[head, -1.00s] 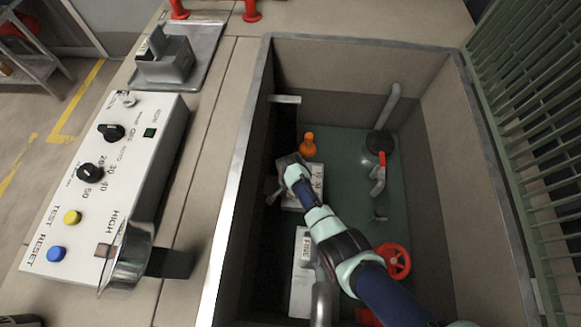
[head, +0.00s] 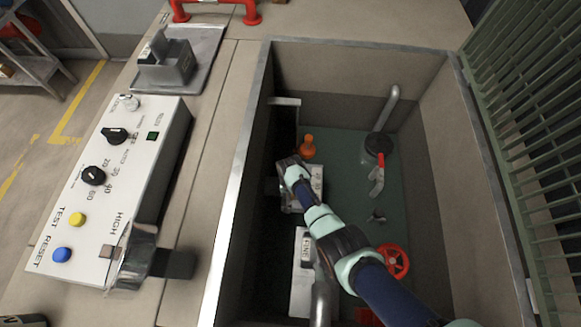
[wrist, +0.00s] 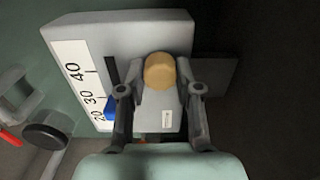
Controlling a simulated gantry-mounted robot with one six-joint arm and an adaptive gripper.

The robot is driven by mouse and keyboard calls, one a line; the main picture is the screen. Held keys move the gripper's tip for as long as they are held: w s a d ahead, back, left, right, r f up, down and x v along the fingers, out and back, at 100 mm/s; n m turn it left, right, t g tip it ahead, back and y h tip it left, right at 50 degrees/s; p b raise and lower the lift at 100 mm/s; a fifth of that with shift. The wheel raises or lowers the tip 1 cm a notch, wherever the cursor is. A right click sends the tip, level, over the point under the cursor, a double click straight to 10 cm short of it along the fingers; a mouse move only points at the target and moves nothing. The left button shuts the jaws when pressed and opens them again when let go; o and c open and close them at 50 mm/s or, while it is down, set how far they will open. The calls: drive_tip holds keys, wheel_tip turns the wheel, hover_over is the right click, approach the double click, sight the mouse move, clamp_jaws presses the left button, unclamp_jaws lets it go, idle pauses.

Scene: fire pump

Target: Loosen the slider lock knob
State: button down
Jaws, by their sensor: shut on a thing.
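The slider lock knob (wrist: 160,70) is a round tan knob on the front of a grey box (wrist: 125,30) in the wrist view. The box has a white scale (wrist: 82,80) marked 20, 30 and 40, a dark slot, and a blue pointer (wrist: 112,108) between 20 and 30. My gripper (wrist: 160,85) is shut on the knob, with one finger on each side; the exact contact is hard to see. In the head view my gripper (head: 287,168) is down in the pit at the scale box (head: 316,185), and hides the knob.
The pit has a metal rim (head: 236,170). An orange bottle-shaped thing (head: 307,147), a pipe with a red lever (head: 379,165) and a red handwheel (head: 395,262) stand near my arm. A control panel (head: 105,200) lies left of the pit, a green grating (head: 530,140) right.

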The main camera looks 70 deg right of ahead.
drive_tip(key=n, duration=0.4)
drive_tip(key=shift+n, duration=0.4)
drive_tip(key=n, duration=0.4)
drive_tip(key=shift+p, duration=0.3)
drive_tip(key=n, duration=0.5)
drive_tip(key=shift+s+n, duration=0.1)
drive_tip(key=shift+n, duration=2)
drive_tip(key=c, duration=0.8)
unclamp_jaws()
